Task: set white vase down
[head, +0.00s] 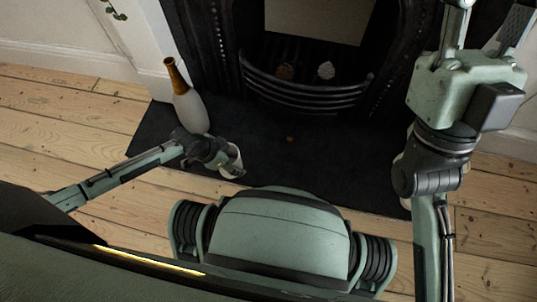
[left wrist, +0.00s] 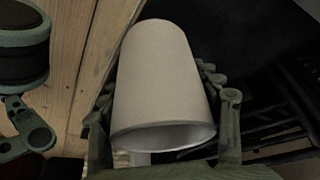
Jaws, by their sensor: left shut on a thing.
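The white vase (left wrist: 163,80) is a plain, tapered white cup shape. In the left wrist view its wider open rim faces the bottom of the picture. My left gripper (left wrist: 165,105) is shut on it, with fingers on both sides. In the head view the vase (head: 233,161) shows small and partly hidden by my left gripper (head: 222,157), over the front part of the dark hearth slab. It looks tilted there. I cannot tell whether it touches the slab.
A tall white bottle with a gold neck (head: 190,110) stands on the hearth (head: 285,170), just behind my left gripper. A black curved fender (head: 305,95) fronts the fireplace at the back. The middle of the hearth is mostly clear, with one small orange bit (head: 290,139).

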